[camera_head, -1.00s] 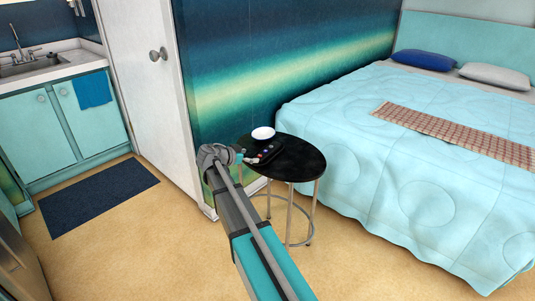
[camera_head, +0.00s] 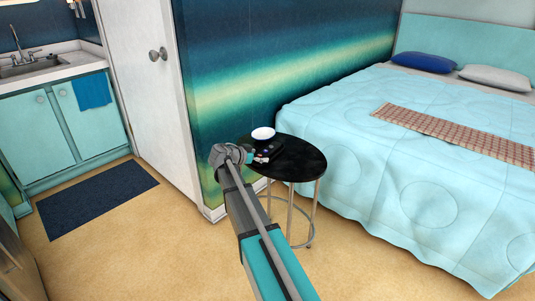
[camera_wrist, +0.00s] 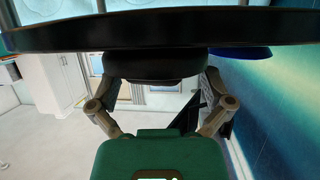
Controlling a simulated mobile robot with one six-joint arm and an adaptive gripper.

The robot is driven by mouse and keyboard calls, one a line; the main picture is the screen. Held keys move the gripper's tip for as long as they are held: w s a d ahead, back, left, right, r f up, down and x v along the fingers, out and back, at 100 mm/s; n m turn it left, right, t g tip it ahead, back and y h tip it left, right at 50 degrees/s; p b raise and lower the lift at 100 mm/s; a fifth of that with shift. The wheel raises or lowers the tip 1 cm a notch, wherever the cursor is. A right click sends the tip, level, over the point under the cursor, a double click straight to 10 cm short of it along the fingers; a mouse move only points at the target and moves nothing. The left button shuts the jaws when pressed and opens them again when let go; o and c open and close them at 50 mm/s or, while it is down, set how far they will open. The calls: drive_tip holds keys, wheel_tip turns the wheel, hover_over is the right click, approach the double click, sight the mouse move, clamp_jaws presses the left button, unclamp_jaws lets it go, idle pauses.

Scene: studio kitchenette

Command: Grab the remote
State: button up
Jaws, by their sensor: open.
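On the round black table (camera_head: 305,163), a dark item with small coloured spots (camera_head: 268,150) lies by the near-left edge, beside a white bowl. It looks like the remote, but it is small and partly behind my gripper (camera_head: 261,158). My gripper is at the table's left edge, pointing at this item. The wrist view appears upside down, with the table edge (camera_wrist: 60,36) across the top. A dark block (camera_wrist: 155,66), probably the remote, sits against the table between my two spread fingers (camera_wrist: 158,90). I cannot tell whether they touch it.
The white bowl (camera_head: 263,133) stands just behind the dark item. The striped wall (camera_head: 245,80) is close behind the table, and the bed (camera_head: 400,165) is close on the right. The right part of the tabletop is clear.

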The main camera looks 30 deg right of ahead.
drive_tip(key=c, duration=1.3)
drive_tip(key=shift+r, duration=0.15)
wheel_tip(320, 180, up, 2)
drive_tip(key=shift+r+p, duration=0.1)
drive_tip(key=shift+p, duration=1.15)
drive_tip(key=s+a+r+p, duration=0.1)
drive_tip(key=s+r+p, duration=0.2)
drive_tip(key=s, duration=0.1)
drive_tip(key=s+a+r+p, duration=0.2)
drive_tip(key=s+r+p, duration=0.2)
drive_tip(key=s+a+r+p, duration=0.2)
drive_tip(key=s+r+p, duration=0.1)
drive_tip(key=s, duration=0.2)
drive_tip(key=shift+a+r+p, duration=0.25)
drive_tip(key=shift+p, duration=0.05)
